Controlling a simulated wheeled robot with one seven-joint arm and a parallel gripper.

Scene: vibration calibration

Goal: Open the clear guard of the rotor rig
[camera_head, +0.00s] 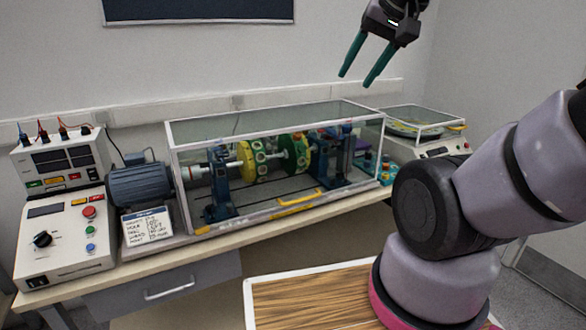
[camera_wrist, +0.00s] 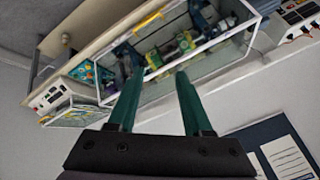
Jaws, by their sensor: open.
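The rotor rig stands on the bench under a clear box-shaped guard (camera_head: 276,112) with a pale frame. The guard is down over the rig, and a yellow handle (camera_head: 299,198) sits low on its front. Inside are yellow and green discs (camera_head: 293,148) on a shaft between blue supports. My gripper (camera_head: 356,78) is open and empty, high above the guard's right end and apart from it. In the wrist view, the open green fingers (camera_wrist: 158,98) point toward the guard (camera_wrist: 205,47), and a yellow handle (camera_wrist: 148,21) shows on its far edge.
A control box (camera_head: 65,240) and a motor (camera_head: 142,188) stand left of the guard. A smaller clear-covered device (camera_head: 425,122) stands to its right. A wood-topped surface (camera_head: 310,300) lies in front. The air above the guard is clear.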

